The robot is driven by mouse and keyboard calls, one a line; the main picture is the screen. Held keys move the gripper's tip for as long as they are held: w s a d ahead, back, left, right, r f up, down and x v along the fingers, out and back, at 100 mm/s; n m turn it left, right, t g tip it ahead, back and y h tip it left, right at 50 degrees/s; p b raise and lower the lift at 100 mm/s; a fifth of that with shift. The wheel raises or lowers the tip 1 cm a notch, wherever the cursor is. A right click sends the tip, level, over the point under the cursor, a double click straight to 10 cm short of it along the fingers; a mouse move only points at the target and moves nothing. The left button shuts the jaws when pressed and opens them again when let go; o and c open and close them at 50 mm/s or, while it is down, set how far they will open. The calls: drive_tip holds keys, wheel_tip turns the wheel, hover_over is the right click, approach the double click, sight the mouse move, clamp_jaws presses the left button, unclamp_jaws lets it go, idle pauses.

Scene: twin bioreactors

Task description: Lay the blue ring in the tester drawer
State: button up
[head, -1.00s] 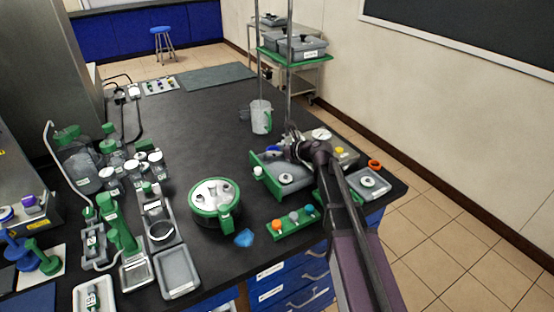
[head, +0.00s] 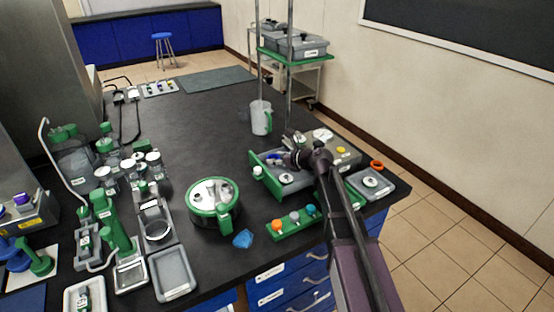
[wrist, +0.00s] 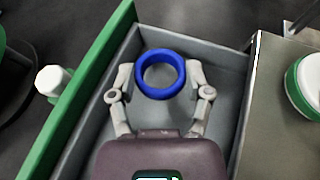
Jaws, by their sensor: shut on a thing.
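The blue ring (wrist: 160,96) is held between the two fingertips of my gripper (wrist: 160,82) in the wrist view. The fingers are shut on its left and right sides. The ring shows inside the outline of the open tester drawer (wrist: 226,100), a grey tray with a green front (wrist: 85,85). I cannot tell whether the ring touches the drawer floor. In the head view the drawer front (head: 270,177) stands out to the left of the tester (head: 340,150). My gripper (head: 277,160) is over the drawer there, and the ring is small and partly hidden.
A green rack (head: 294,222) with coloured knobs stands in front of the drawer. A round green-rimmed vessel (head: 214,218) stands to its left. A grey tray (head: 358,184) and an orange ring (head: 377,164) lie to the right. The bench behind is mostly clear.

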drive_tip(key=shift+f+b, duration=0.6)
drive_tip(key=o, duration=0.8)
drive_tip(key=shift+c, duration=0.2)
drive_tip(key=shift+r, duration=0.15)
drive_tip(key=shift+r+p, duration=0.7)
drive_tip(key=shift+p, duration=0.15)
drive_tip(key=p+v, duration=0.4)
drive_tip(key=v, duration=0.8)
drive_tip(key=shift+f, duration=0.2)
